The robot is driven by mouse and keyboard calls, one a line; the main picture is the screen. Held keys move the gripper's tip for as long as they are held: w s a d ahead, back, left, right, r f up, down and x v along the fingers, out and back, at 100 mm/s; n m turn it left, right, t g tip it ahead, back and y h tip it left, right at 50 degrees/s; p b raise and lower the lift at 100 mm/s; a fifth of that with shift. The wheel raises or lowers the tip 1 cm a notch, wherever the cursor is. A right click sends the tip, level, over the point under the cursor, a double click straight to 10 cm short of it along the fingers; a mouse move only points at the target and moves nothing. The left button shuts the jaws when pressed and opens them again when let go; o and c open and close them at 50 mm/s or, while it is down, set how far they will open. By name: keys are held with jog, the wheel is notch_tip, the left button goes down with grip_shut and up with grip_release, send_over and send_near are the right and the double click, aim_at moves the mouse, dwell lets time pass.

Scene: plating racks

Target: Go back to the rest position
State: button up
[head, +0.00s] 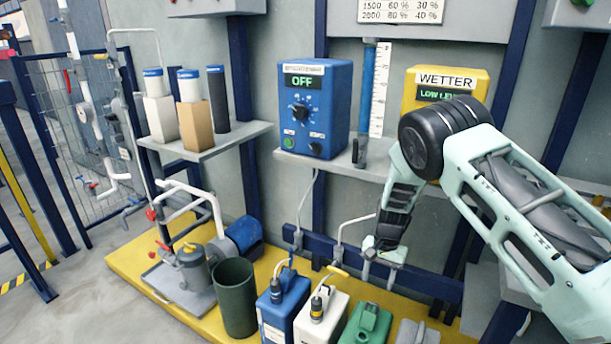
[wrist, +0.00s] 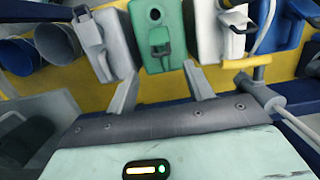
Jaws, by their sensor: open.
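My gripper (head: 380,270) hangs from my arm in front of the wall, below the grey shelf and above the row of jugs. In the wrist view my gripper (wrist: 162,85) shows two grey fingers spread apart with nothing between them. Beyond the fingertips stands the green jug (wrist: 158,45), apart from them. A metal pipe with a yellow handle (wrist: 247,62) is close to the right finger in the wrist view; I cannot tell whether they touch.
A blue box reading OFF (head: 315,105) and a yellow WETTER box (head: 425,85) are on the wall shelf. Below stand a blue jug (head: 283,310), a white jug (head: 320,318), the green jug (head: 367,325) and a dark green bin (head: 234,295). The floor at left is clear.

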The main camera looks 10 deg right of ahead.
jog(key=s+a+r+n+y, duration=0.1)
jog(key=s+a+r+n, duration=0.2)
jog(key=s+a+r, duration=0.55)
jog(key=s+a+r+n, duration=0.3)
jog(key=s+a+r, duration=0.25)
jog(key=r, duration=0.55)
jog(key=s+r+n+t+h, duration=0.1)
jog(key=s+r+n, duration=0.3)
jog(key=s, duration=0.7)
jog(key=s+r+n, duration=0.4)
jog(key=s+r, duration=0.1)
jog(key=s, duration=0.6)
notch_tip(320, 180, up, 21)
jog(key=p, duration=2.1)
jog(key=shift+s+d+n, duration=0.3)
jog(key=shift+s+d, duration=0.05)
